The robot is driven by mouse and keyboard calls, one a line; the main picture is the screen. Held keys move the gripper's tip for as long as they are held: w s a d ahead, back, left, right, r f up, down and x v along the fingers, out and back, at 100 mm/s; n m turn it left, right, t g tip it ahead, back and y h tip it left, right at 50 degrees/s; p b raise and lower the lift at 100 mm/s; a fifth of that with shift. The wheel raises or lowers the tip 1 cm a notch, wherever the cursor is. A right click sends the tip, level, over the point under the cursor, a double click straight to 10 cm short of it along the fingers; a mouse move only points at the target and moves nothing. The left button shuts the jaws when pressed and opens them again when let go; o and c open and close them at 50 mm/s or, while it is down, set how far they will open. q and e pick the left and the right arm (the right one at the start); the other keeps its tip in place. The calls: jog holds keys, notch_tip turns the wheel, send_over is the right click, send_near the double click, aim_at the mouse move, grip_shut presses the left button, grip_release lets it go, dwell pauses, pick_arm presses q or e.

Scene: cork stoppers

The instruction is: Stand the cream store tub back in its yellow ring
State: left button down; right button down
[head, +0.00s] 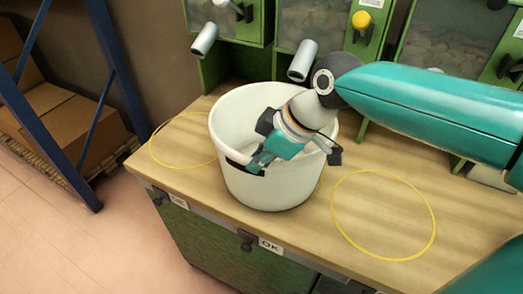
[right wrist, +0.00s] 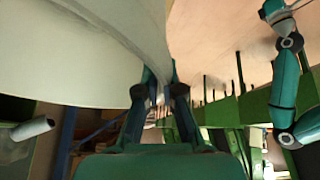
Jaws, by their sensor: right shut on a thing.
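The cream tub (head: 268,188) is upright or nearly so over the wooden worktop, between two yellow rings. My right gripper (head: 256,163) reaches down into its mouth and is shut on the near left part of its rim. In the right wrist view the tub's pale wall (right wrist: 70,70) fills the upper left, with its edge at the fingers (right wrist: 158,92). One yellow ring (head: 433,222) lies empty on the right. The other yellow ring (head: 157,160) lies on the left, its right end hidden behind the tub. I cannot tell whether the tub's base touches the worktop.
Green dispensers with clear fronts (head: 318,25) and grey spouts (head: 302,60) stand along the back of the worktop (head: 345,155). A blue rack (head: 75,180) with cardboard boxes (head: 55,115) is at the far left. The worktop's front edge runs close below the tub.

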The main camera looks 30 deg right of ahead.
pick_arm(q)
jog(key=shift+w+d+f, duration=0.15)
jog(key=shift+w+f, duration=0.05)
jog(key=shift+w, duration=0.2)
pick_arm(e)
jog(key=shift+w+d+f, duration=0.15)
jog(key=shift+w+d, duration=0.15)
jog(key=shift+d, duration=0.25)
jog(key=shift+w+d+f, duration=0.1)
jog(key=shift+w+d, duration=0.15)
jog(key=shift+d, duration=0.3)
jog(key=shift+w, duration=0.1)
jog(key=shift+f+b, duration=0.2)
jog(key=shift+b, duration=0.15)
pick_arm(q)
jog(key=shift+f, duration=0.15)
pick_arm(e)
jog(key=c, duration=1.3)
grip_release()
